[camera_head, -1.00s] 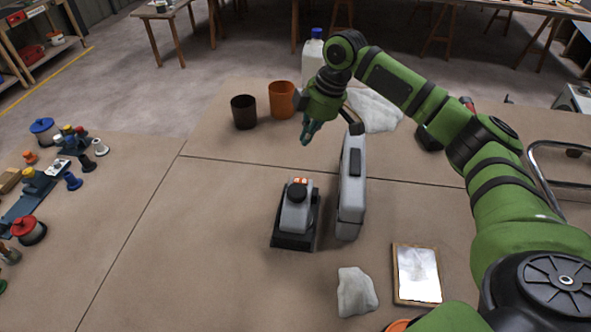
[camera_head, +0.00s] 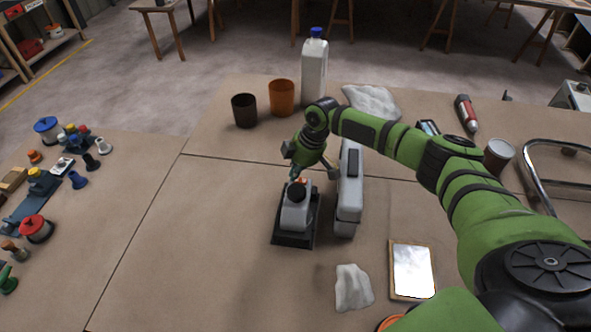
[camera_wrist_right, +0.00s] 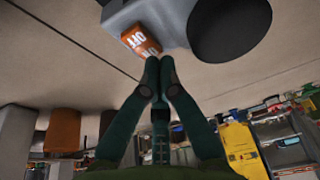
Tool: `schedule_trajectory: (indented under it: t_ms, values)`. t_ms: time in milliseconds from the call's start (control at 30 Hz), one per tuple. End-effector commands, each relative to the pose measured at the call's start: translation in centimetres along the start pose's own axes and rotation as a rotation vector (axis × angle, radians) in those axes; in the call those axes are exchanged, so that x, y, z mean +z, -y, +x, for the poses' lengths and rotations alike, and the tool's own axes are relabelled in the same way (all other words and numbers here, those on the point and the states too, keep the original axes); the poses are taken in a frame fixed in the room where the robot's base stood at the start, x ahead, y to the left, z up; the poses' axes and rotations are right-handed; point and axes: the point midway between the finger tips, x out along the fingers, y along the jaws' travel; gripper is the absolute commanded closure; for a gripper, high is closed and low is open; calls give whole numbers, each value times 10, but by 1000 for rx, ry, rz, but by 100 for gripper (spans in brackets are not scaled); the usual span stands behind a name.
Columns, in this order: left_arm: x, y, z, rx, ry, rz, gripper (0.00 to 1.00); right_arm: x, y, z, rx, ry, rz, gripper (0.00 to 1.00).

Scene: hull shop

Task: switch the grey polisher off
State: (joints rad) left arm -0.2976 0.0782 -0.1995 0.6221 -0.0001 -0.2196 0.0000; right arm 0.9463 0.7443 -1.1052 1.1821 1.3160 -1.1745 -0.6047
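The grey polisher (camera_head: 294,217) stands on the bench in a dark base, with a round black knob on top. In the right wrist view its grey body (camera_wrist_right: 165,17) fills the top, beside the large black knob (camera_wrist_right: 230,30). An orange rocker switch (camera_wrist_right: 141,40) on it is lettered OFF, with a second, partly covered marking nearer my fingers. My right gripper (camera_wrist_right: 159,66) has its fingertips together, empty, right at the switch's near edge; I cannot tell whether they touch. In the head view the right gripper (camera_head: 296,174) is just behind the knob. My left gripper is not in view.
A tall grey case-like thing (camera_head: 349,195) stands close to the polisher's right. Two cups (camera_head: 282,98) and a white bottle (camera_head: 314,70) are behind. A crumpled cloth (camera_head: 353,287) and a framed plate (camera_head: 412,270) lie in front. The bench left of the polisher is clear.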

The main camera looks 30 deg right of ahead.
Motion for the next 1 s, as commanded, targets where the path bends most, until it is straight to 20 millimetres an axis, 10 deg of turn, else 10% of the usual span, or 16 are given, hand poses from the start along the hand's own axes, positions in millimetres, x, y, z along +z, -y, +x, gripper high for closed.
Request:
schedule_trajectory:
  t_ms: [1000]
  values:
    - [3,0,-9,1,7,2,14,8,0,2,-2,74,1,100]
